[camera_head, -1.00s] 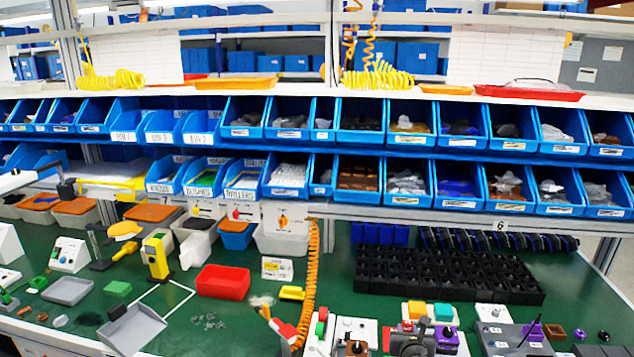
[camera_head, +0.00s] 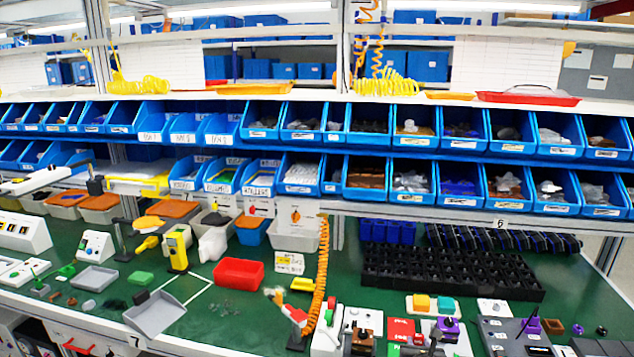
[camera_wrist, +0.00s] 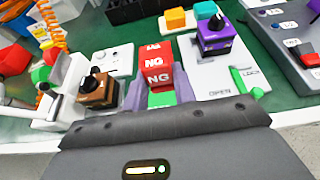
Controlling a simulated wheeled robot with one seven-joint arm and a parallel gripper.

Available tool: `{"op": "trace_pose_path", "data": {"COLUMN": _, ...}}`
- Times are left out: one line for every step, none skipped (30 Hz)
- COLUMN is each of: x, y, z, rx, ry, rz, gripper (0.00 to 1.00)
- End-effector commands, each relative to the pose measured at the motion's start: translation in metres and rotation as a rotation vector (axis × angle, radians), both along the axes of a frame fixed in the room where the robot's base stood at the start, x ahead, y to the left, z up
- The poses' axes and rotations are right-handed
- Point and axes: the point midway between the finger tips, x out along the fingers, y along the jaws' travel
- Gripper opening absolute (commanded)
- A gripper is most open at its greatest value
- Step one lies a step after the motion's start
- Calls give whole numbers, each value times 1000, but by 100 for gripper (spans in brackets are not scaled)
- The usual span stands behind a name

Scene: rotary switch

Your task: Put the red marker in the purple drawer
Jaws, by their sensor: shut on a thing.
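In the wrist view my gripper (camera_wrist: 160,88) has pale purple fingers on either side of a red block marked NG (camera_wrist: 158,76), which looks like the red marker; it is shut on it. A green patch shows below that block. A second red NG face (camera_wrist: 154,51) stands just behind. A purple block with a black knob (camera_wrist: 215,36) sits right of them on a white panel lettered OPEN and LOCK (camera_wrist: 225,72). The purple block also shows in the head view (camera_head: 447,326). I cannot tell whether it is the purple drawer.
A brown block with a black knob (camera_wrist: 97,90) stands close left of my gripper. Orange and teal blocks (camera_wrist: 178,19) lie behind. A grey panel (camera_wrist: 285,35) stands at the right. A black rack (camera_head: 450,270) and red tray (camera_head: 239,272) lie farther back on the green table.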

Motion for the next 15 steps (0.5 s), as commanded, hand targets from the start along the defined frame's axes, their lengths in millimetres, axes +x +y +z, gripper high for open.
{"op": "trace_pose_path", "data": {"x": -4, "y": 8, "z": -4, "rx": -1, "ry": 2, "rz": 12, "gripper": 5}}
{"op": "trace_pose_path", "data": {"x": -6, "y": 10, "z": -5, "rx": -2, "ry": 3, "rz": 16, "gripper": 5}}
{"op": "trace_pose_path", "data": {"x": -9, "y": 15, "z": -9, "rx": -5, "ry": 5, "rz": 22, "gripper": 5}}
{"op": "trace_pose_path", "data": {"x": -12, "y": 19, "z": -11, "rx": -6, "ry": 6, "rz": 28, "gripper": 5}}
{"op": "trace_pose_path", "data": {"x": -15, "y": 22, "z": -13, "rx": -7, "ry": 6, "rz": 34, "gripper": 5}}
{"op": "trace_pose_path", "data": {"x": -18, "y": 26, "z": -15, "rx": -9, "ry": 6, "rz": 39, "gripper": 5}}
{"op": "trace_pose_path", "data": {"x": -22, "y": 30, "z": -17, "rx": -10, "ry": 7, "rz": 44, "gripper": 5}}
{"op": "trace_pose_path", "data": {"x": -25, "y": 33, "z": -19, "rx": -11, "ry": 9, "rz": 50, "gripper": 5}}
{"op": "trace_pose_path", "data": {"x": -29, "y": 38, "z": -22, "rx": -13, "ry": 8, "rz": 57, "gripper": 5}}
{"op": "trace_pose_path", "data": {"x": -33, "y": 43, "z": -24, "rx": -12, "ry": 9, "rz": 63, "gripper": 5}}
{"op": "trace_pose_path", "data": {"x": -37, "y": 48, "z": -27, "rx": -13, "ry": 10, "rz": 71, "gripper": 5}}
{"op": "trace_pose_path", "data": {"x": -42, "y": 54, "z": -29, "rx": -14, "ry": 9, "rz": 79, "gripper": 5}}
{"op": "trace_pose_path", "data": {"x": -47, "y": 60, "z": -32, "rx": -14, "ry": 9, "rz": 90, "gripper": 5}}
{"op": "trace_pose_path", "data": {"x": -52, "y": 65, "z": -34, "rx": -15, "ry": 10, "rz": 98, "gripper": 5}}
{"op": "trace_pose_path", "data": {"x": -59, "y": 73, "z": -37, "rx": -13, "ry": 9, "rz": 110, "gripper": 5}}
